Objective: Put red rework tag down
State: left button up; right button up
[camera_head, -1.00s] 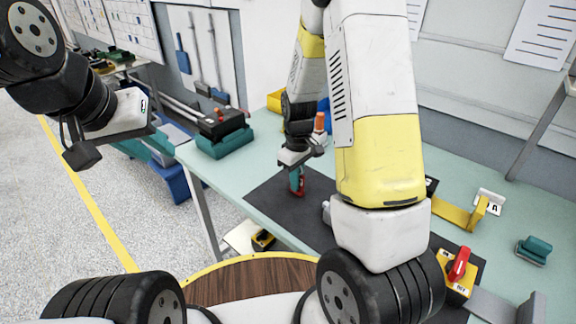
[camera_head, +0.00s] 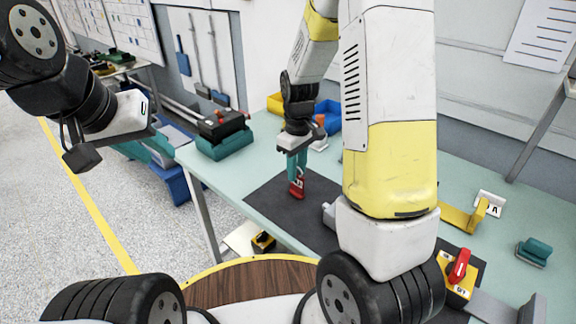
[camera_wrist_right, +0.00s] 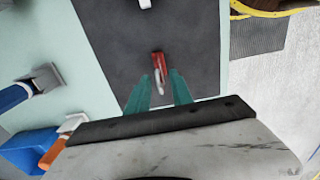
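The red rework tag (camera_head: 297,189), with a white marking, is at the dark mat (camera_head: 265,200) on the bench. In the right wrist view the tag (camera_wrist_right: 158,63) shows just beyond and between the teal fingertips, with a gap on each side. My right gripper (camera_head: 298,176) is open above the tag, fingers pointing down. The fingers also show in the right wrist view (camera_wrist_right: 161,84). My left gripper (camera_head: 82,157) hangs at the left, away from the bench; its fingers are not clear enough to tell their state.
A yellow box with a red switch (camera_head: 459,270) stands at the mat's right end. A yellow bracket (camera_head: 462,217), a teal block (camera_head: 534,250) and a black-and-teal case (camera_head: 224,135) are on the bench.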

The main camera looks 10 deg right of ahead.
notch_tip(320, 180, up, 7)
jog(key=shift+f, duration=0.2)
jog(key=s+r+m+t+y, duration=0.2)
jog(key=s+r+m+t, duration=0.4)
jog(key=s+r, duration=0.9)
jog(key=s+m, duration=0.1)
jog(key=s, duration=0.1)
jog(key=shift+s+a+r, duration=0.15)
jog(key=shift+s+r, duration=0.15)
jog(key=shift+s, duration=0.1)
